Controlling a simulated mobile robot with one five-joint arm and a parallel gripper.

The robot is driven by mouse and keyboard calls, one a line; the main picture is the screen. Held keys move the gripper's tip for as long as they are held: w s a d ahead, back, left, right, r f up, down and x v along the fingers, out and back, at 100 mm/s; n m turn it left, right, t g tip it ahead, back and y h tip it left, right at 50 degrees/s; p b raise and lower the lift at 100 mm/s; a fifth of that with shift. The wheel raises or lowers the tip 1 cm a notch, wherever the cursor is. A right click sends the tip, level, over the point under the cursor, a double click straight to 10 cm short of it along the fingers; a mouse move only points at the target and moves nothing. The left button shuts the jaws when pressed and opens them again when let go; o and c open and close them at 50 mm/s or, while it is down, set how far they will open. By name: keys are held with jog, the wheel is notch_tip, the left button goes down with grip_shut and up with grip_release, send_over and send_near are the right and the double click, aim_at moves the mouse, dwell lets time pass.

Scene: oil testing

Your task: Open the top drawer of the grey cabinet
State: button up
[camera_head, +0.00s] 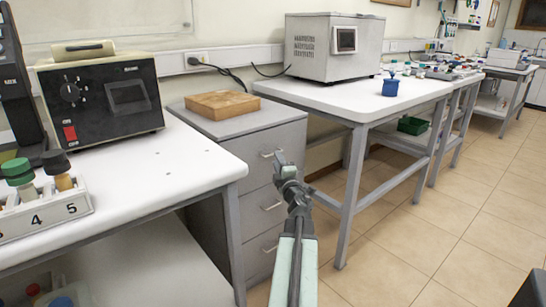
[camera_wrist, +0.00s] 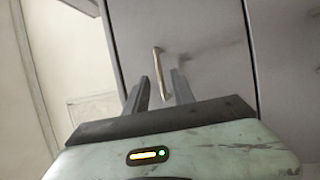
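The grey cabinet (camera_head: 242,128) stands between two white tables in the head view. Its several drawers, each with a thin pale handle, look closed. The top drawer (camera_head: 250,150) has its handle (camera_head: 268,154) just left of my gripper (camera_head: 281,158). In the wrist view, that handle (camera_wrist: 156,62) lies lengthwise between the two dark fingers of my gripper (camera_wrist: 160,76), with part of it beyond the fingertips. The fingers are apart, with a gap on both sides of the handle. I cannot tell the exact depth between fingertips and drawer front.
A wooden block (camera_head: 222,104) lies on top of the cabinet. The left table (camera_head: 165,165) carries a black instrument (camera_head: 100,100) and a vial rack (camera_head: 45,212). The right table (camera_head: 345,100) stands close beside the cabinet, its front leg (camera_head: 350,200) near my arm. Open tiled floor (camera_head: 440,230) lies to the right.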

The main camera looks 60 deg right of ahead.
jog(key=x, duration=0.3)
jog(key=shift+w+d, duration=0.15)
grip_shut()
dwell(1.2)
